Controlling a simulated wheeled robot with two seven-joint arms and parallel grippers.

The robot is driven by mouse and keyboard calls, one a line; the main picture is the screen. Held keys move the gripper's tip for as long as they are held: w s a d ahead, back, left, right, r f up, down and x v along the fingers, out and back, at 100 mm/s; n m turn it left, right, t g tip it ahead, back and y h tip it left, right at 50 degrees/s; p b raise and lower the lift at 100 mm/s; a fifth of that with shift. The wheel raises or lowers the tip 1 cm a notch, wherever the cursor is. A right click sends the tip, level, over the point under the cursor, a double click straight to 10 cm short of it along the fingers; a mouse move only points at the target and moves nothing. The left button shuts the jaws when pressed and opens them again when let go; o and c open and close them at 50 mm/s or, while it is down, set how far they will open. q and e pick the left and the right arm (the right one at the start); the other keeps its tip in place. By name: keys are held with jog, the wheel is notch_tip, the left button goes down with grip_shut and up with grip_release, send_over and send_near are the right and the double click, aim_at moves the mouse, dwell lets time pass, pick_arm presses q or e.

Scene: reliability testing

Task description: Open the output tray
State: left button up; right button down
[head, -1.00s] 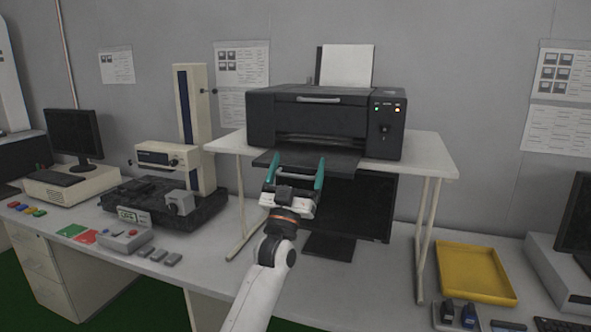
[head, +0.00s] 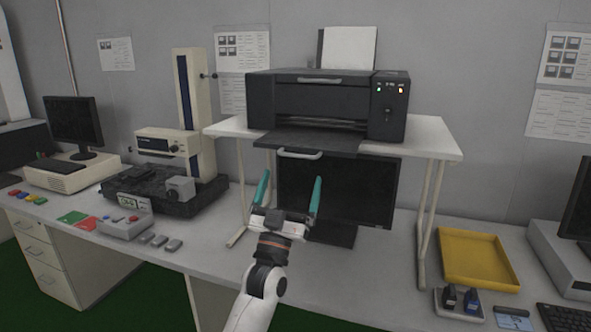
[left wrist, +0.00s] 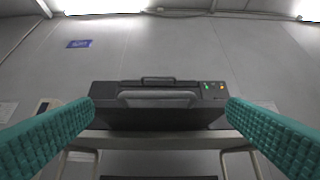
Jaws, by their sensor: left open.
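The black printer (head: 325,103) stands on a white raised stand, with paper in its top feed. Its output tray (head: 320,141) is folded down and extends out from the front opening, with a pale handle (head: 300,154) at its front edge. My left gripper (head: 290,192) is open and empty, below and in front of the tray, apart from the handle. In the left wrist view, the two teal fingers are spread wide with the printer (left wrist: 160,104) beyond and between them. My right gripper is not in view.
A dark monitor (head: 375,190) stands under the white stand (head: 432,146). A yellow tray (head: 478,258) lies at the right. A measuring device (head: 163,190) and a grey control box (head: 124,225) are at the left. The desk front below my gripper is clear.

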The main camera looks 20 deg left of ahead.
pick_arm(q)
jog(key=shift+v, duration=1.5)
notch_tip(320, 180, down, 31)
jog(key=w+d+m+g, duration=0.1)
jog(key=w+d+g, duration=0.1)
jog(key=g, duration=0.6)
jog(key=s+f+g, duration=0.3)
jog(key=s+f, duration=0.2)
jog(key=f, duration=0.6)
jog(key=s+f+g, duration=0.3)
jog(key=s+f, duration=0.3)
jog(key=f, duration=0.6)
jog(key=s+a+f+g, duration=0.2)
jog(key=s+f+g, duration=0.4)
jog(key=s+f, duration=1.15)
jog(key=s+a+f+g, duration=0.1)
jog(key=s+f+g, duration=0.2)
jog(key=s, duration=1.1)
jog(key=s+a+f+m+g+y, duration=0.1)
jog(key=s+a+f+g, duration=0.1)
jog(key=s, duration=1.1)
notch_tip(320, 180, down, 2)
jog(key=shift+s+a+f+g, duration=0.1)
jog(key=shift+s+a+g, duration=0.1)
jog(key=shift+s+g, duration=0.25)
jog(key=shift+w+d, duration=0.1)
jog(key=shift+w, duration=0.1)
